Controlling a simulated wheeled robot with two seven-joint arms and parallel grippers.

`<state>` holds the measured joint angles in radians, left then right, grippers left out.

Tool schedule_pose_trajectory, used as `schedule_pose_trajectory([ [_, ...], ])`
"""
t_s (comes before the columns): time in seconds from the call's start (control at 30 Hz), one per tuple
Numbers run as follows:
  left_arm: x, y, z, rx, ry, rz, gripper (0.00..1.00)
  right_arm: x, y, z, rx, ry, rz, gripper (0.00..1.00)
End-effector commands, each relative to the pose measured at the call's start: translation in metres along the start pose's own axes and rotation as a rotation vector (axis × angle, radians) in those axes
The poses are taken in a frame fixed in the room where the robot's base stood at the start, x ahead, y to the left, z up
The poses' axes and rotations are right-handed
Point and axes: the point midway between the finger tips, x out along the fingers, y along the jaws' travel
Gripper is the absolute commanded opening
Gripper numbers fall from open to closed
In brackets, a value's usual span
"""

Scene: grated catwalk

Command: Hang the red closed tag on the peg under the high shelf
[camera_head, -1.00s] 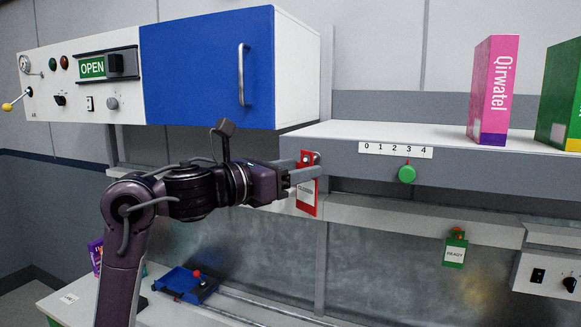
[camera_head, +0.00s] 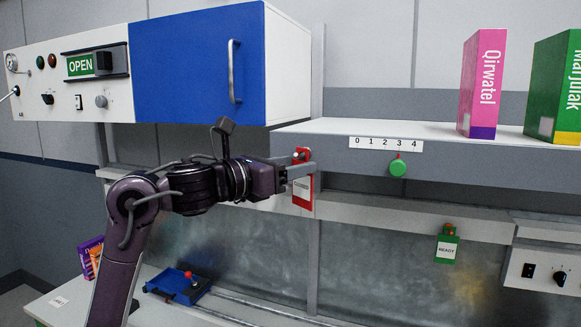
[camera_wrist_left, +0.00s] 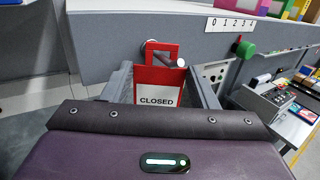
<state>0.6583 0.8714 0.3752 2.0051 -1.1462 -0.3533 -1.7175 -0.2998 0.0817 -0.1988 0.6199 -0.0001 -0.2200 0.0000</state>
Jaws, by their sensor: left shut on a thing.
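The red closed tag (camera_head: 303,195) has a white label and a rectangular opening in its top; its word CLOSED reads in the left wrist view (camera_wrist_left: 158,99). My left gripper (camera_head: 301,171) is shut on the tag and holds it upright at the left end of the high shelf (camera_head: 440,158). A pale metal peg (camera_wrist_left: 168,57) shows at the tag's opening in the left wrist view and appears to run through it, its tip overlapping the opening's right edge. I cannot tell whether the tag bears on the peg. My right gripper is not in view.
A blue-doored cabinet (camera_head: 190,70) stands just above and left of the gripper. A green knob (camera_head: 398,168) hangs below the number strip (camera_head: 386,144). A green READY tag (camera_head: 446,247) hangs lower right. Pink (camera_head: 482,85) and green (camera_head: 555,90) boxes stand on the shelf.

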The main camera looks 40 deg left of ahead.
Motion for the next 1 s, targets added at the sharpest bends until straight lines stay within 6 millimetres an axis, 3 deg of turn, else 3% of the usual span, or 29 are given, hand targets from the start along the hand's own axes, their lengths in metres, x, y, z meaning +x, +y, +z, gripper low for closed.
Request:
schedule_pose_trajectory([
  [0.27,0.0000,-0.0001,-0.0002,0.000,0.001,0.000,0.32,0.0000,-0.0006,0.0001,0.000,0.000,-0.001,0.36],
  [0.3,0.0000,0.0000,-0.0002,0.000,0.001,0.000,0.56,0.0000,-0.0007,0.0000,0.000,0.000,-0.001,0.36],
  [0.5,0.0000,0.0000,-0.0003,0.000,0.001,0.000,0.79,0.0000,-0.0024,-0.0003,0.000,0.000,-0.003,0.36],
  [1.0,-0.0018,0.0006,-0.0012,0.001,0.001,0.002,0.79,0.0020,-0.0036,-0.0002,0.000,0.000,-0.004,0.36],
])
